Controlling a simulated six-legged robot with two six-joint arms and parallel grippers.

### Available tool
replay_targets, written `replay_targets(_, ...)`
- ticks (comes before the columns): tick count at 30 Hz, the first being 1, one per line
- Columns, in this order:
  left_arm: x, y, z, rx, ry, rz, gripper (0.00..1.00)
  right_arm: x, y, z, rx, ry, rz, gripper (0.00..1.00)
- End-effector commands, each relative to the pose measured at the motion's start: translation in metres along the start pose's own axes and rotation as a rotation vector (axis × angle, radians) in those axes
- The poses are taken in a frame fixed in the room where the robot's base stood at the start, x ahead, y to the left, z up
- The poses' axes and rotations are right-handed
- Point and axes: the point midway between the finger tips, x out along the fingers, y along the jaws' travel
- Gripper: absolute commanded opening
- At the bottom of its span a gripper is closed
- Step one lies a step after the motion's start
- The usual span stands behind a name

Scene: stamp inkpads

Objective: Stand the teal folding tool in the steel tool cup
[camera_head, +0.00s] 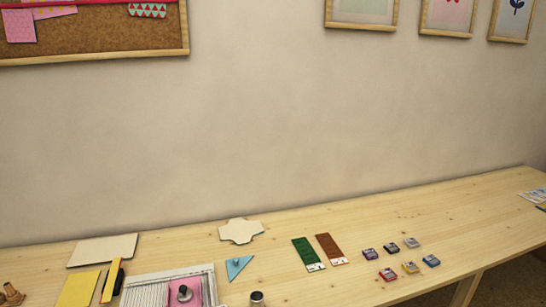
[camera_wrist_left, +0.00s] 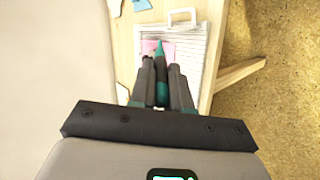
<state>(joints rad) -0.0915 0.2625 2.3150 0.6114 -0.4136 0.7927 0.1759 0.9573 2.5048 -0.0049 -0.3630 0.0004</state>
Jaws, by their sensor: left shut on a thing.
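My left gripper (camera_wrist_left: 161,82) shows in the left wrist view, shut on the teal folding tool (camera_wrist_left: 159,48), whose teal tip sticks out beyond the fingers. The fingers hide most of the tool. Below the tool in that view are the pink sheet and the white board. A small steel cup (camera_head: 257,298), likely the tool cup, stands at the bottom edge of the head view, partly cut off. Neither gripper shows in the head view, and my right gripper is in no view.
The white ribbed board (camera_head: 143,288) bears a pink sheet (camera_head: 196,291) with a dark-knobbed thing. A blue triangle (camera_head: 238,266), green strip (camera_head: 307,253), brown strip (camera_head: 330,248) and several inkpads (camera_head: 410,267) lie to its right.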

Motion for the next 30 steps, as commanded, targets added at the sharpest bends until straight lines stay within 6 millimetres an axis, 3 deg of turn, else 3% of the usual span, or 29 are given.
replay_targets(2,-0.004,-0.015,-0.004,-0.020,0.027,-0.009,0.00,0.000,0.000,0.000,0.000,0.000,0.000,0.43)
replay_targets(7,-0.004,-0.011,-0.010,-0.057,0.057,0.018,0.00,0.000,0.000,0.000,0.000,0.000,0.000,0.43)
replay_targets(14,-0.003,-0.013,-0.004,-0.056,0.052,0.015,0.00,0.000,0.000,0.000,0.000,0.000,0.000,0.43)
replay_targets(24,0.005,-0.061,0.098,-0.056,0.041,0.006,0.00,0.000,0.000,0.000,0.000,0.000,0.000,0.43)
replay_targets(30,0.002,-0.073,0.115,-0.054,0.055,0.017,0.00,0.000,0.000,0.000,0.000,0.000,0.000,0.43)
